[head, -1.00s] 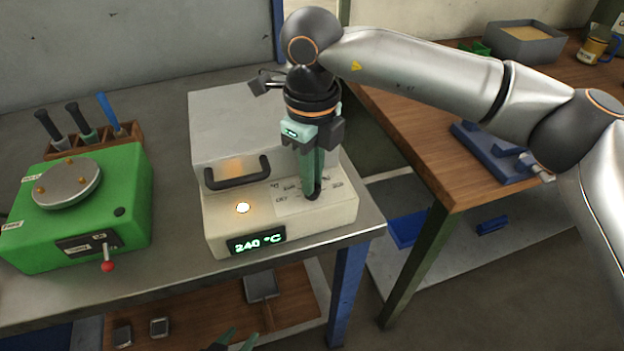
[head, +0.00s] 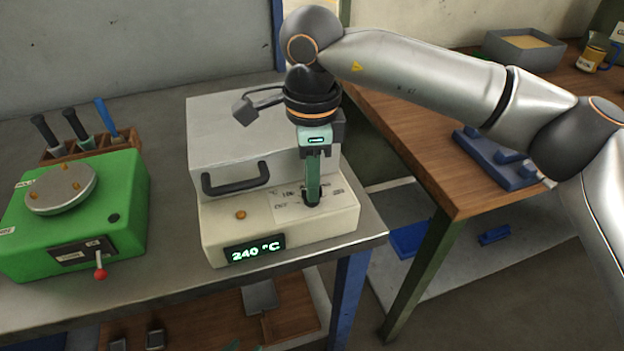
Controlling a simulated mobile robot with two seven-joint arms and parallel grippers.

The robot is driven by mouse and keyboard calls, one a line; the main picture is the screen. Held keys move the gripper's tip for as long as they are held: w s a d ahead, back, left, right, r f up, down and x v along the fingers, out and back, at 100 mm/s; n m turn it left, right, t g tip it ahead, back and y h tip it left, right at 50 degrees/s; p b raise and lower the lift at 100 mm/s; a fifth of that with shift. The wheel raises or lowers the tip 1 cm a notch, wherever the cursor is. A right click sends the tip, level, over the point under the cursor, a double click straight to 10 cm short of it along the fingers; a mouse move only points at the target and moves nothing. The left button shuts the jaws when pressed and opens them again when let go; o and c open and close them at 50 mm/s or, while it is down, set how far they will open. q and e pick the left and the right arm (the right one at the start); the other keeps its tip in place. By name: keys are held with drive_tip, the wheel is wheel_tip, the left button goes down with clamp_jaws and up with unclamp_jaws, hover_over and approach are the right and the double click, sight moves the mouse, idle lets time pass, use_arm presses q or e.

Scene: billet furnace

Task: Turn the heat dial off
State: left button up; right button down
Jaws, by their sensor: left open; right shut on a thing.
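The cream furnace (head: 220,230) stands on the metal bench, with a printed dial panel on its right top. My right gripper (head: 312,198) points straight down and is shut on the heat dial, which is mostly hidden by the fingers and shows only as a dark part at their tips. The round indicator lamp (head: 240,215) is unlit, dull amber. The display (head: 255,250) reads 240 °C in green. Only the fingertips of my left gripper (head: 240,346) show at the bottom edge, well below the furnace and away from it.
The furnace's grey lid (head: 225,130) is down, with a black handle (head: 235,178) in front. A green machine (head: 130,190) with a red-tipped lever stands left. A tool rack (head: 90,143) stands behind it. A wooden table (head: 420,160) stands right. Bare bench lies between machine and furnace.

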use_arm(q)
drive_tip(key=shift+w, duration=0.1)
use_arm(e)
drive_tip(key=shift+r+n, duration=0.1)
drive_tip(key=shift+n, duration=0.2)
use_arm(q)
drive_tip(key=shift+r, duration=0.1)
use_arm(e)
drive_tip(key=c, duration=0.9)
unclamp_jaws()
use_arm(q)
drive_tip(key=shift+a+r+p, duration=0.2)
drive_tip(key=shift+a+p, duration=0.2)
drive_tip(key=shift+p, duration=0.05)
use_arm(e)
wheel_tip(320, 180, up, 12)
drive_tip(key=shift+r, duration=0.2)
